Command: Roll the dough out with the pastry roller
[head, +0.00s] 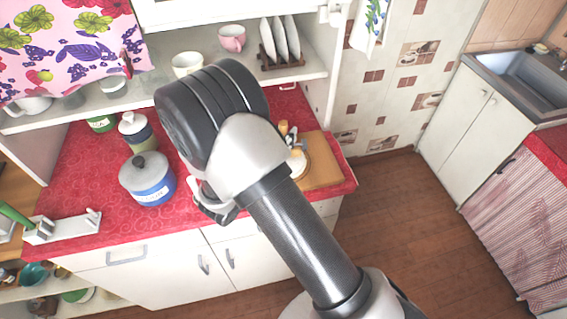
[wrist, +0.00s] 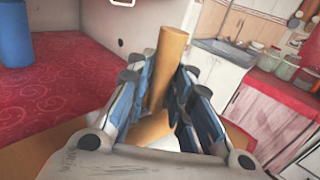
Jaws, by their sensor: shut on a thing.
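The pastry roller (wrist: 168,62) is a light-brown wooden cylinder standing up between the fingers of my gripper (wrist: 160,77) in the wrist view. My gripper is shut on it. A second wooden part (wrist: 152,128) shows lower down between the fingers. In the head view a small wooden piece of the roller (head: 291,140) shows beside my arm, which hides most of the gripper. The pale dough (head: 298,164) is partly hidden by my arm and lies on a wooden board (head: 325,170) at the counter's right end. I cannot tell if the roller touches the dough.
A blue-and-white lidded pot (head: 148,180) and a smaller jar (head: 136,130) stand left on the red counter (head: 85,165). A shelf above holds cups (head: 232,38) and a plate rack (head: 281,58). A sink (head: 530,78) is far right. Open floor lies right of the counter.

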